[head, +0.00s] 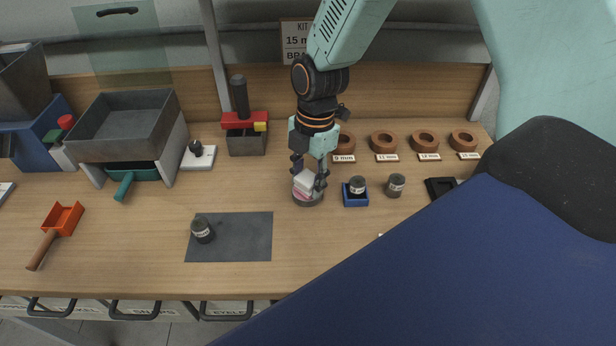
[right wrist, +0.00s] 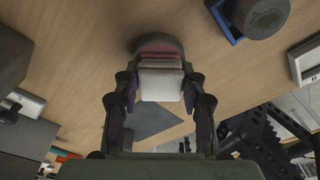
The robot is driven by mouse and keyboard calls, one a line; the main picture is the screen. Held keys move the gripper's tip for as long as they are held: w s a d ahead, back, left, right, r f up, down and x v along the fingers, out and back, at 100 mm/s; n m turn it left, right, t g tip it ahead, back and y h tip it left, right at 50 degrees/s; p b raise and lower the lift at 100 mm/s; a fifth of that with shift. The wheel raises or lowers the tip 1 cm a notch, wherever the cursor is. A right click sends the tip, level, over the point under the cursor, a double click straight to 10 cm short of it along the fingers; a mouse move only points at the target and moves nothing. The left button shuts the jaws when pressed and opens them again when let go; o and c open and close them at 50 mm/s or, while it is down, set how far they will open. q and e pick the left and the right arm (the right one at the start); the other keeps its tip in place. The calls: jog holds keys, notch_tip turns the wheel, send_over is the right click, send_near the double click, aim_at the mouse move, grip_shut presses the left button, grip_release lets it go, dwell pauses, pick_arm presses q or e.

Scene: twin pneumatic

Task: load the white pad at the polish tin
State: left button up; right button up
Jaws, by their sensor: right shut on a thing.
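The white pad (head: 305,181) is held between the fingertips of my right gripper (head: 309,177), which points down at the bench. The polish tin (head: 307,200) is a low round dark tin with pink polish inside, directly under the pad. In the right wrist view the white pad (right wrist: 161,85) sits between both fingers of my right gripper (right wrist: 160,100), with the tin's pink polish and dark rim (right wrist: 158,43) just beyond it. The pad looks in or very close to the tin; I cannot tell if it touches the polish. My left gripper is not in view.
A blue tray (head: 355,200) with a dark jar stands just right of the tin, and another jar (head: 396,185) beside it. Brown rings (head: 383,141) line the back. A grey mat (head: 255,240) with a jar lies front left. Wood between mat and tin is clear.

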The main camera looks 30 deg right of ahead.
aim_at(307, 177)
jog(key=shift+w+r+p, duration=0.1)
jog(key=shift+r+p, duration=1.55)
jog(key=shift+r, duration=0.1)
jog(key=shift+r+p, duration=1.65)
jog(key=shift+r, duration=0.15)
jog(key=shift+f, duration=0.1)
